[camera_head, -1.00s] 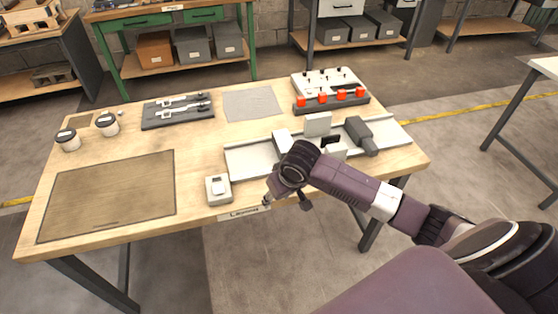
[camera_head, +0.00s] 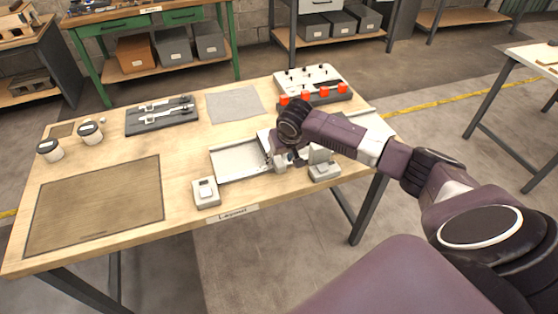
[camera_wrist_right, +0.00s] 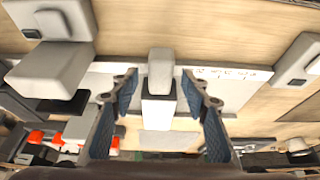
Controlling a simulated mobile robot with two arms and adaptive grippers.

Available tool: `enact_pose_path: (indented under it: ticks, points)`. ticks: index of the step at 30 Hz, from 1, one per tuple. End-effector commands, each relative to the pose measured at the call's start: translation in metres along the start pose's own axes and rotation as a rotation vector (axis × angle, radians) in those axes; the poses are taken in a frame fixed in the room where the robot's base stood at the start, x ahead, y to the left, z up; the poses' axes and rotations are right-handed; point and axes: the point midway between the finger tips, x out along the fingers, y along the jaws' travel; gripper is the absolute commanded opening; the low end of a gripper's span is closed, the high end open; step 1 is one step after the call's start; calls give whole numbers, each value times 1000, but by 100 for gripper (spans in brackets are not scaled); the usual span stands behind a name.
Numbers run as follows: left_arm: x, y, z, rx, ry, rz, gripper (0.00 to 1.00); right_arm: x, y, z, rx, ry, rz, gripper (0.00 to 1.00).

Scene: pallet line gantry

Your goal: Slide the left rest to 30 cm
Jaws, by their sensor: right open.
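The left rest is a pale grey block (camera_wrist_right: 160,70) on the rail (camera_head: 238,161), a long light metal channel along the table's front. In the right wrist view it stands between the two fingers of my right gripper (camera_wrist_right: 160,86), with a gap visible on each side. In the head view the right gripper (camera_head: 284,160) is low over the rail, open, and the arm hides part of the rail behind it. Small scale marks (camera_wrist_right: 232,74) show on the rail beside the rest, too small to read. My left gripper is not in view.
Another grey block (camera_head: 323,166) stands right of the gripper. A small grey device (camera_head: 206,193) sits at the table's front edge. A panel with red buttons (camera_head: 315,92) is behind. A brown mat (camera_head: 95,205) and two lidded cups (camera_head: 90,133) are left.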

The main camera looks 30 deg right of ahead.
Motion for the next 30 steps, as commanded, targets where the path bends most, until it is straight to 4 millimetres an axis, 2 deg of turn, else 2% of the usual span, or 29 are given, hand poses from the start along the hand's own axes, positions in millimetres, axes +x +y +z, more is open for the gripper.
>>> enact_pose_path:
  ticks: [7,17,29,30]
  points:
    - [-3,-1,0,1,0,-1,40,23,0,0,0,-1,-1,42]
    - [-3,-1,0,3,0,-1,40,27,0,0,-2,1,0,42]
    - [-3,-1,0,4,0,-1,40,27,0,0,-1,1,0,0]
    - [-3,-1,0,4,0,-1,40,27,0,0,-1,1,0,0]
